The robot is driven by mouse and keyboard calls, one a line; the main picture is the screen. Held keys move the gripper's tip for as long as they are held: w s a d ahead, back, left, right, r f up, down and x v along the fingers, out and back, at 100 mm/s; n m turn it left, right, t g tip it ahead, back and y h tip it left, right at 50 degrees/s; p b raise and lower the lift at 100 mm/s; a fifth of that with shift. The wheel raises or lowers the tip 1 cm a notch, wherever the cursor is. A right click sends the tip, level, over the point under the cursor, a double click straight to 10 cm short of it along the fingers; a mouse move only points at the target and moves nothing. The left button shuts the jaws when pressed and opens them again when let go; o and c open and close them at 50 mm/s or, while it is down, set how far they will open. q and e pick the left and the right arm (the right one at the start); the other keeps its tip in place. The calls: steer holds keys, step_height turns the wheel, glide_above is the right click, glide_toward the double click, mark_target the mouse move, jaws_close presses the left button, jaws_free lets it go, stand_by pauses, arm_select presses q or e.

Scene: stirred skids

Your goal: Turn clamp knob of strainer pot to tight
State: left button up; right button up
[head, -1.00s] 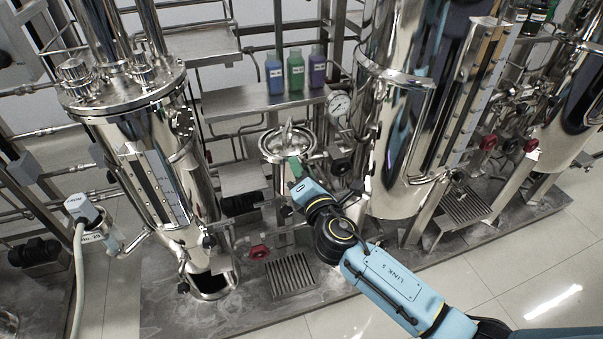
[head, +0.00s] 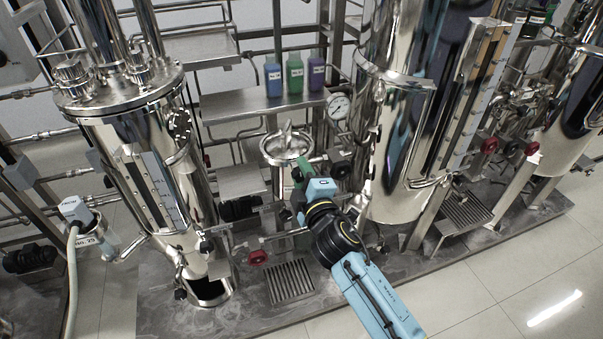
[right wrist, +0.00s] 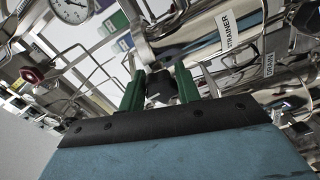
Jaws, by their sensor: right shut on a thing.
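The strainer pot (head: 287,147) is a small shiny steel pot with a flat round lid, between the two big tanks in the head view. Its steel body, labelled STRAINER (right wrist: 228,30), fills the top of the right wrist view. A dark clamp knob (right wrist: 159,88) sits at the pot's side. My right gripper (right wrist: 158,82) has its green fingers on both sides of this knob and is shut on it. In the head view my right gripper (head: 300,174) is at the pot's front right side, and the knob is hidden there. My left gripper is not in view.
Tall steel tanks stand left (head: 135,130) and right (head: 400,150) of the pot. Blue, green and purple bottles (head: 295,74) stand on a shelf behind. A pressure gauge (head: 338,106) and pipes are close on the right. A red valve handle (head: 257,257) is low in front.

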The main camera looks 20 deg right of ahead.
steer(key=shift+f+m, duration=0.1)
steer(key=shift+m, duration=0.4)
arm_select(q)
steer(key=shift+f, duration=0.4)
arm_select(e)
steer(key=shift+m, duration=0.4)
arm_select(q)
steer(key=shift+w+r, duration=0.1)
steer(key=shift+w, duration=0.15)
arm_select(e)
steer(key=o, duration=1)
steer(key=shift+c, duration=0.2)
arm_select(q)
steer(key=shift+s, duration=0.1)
arm_select(e)
steer(key=shift+s, duration=0.25)
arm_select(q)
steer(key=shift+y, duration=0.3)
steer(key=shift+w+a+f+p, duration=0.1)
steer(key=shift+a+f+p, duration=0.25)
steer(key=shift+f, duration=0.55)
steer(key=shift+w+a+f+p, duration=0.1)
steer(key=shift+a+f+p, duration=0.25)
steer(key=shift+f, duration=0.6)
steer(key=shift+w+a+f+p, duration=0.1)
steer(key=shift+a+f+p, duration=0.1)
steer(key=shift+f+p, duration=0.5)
arm_select(e)
steer(key=s, duration=1.3)
steer(key=shift+d, duration=0.2)
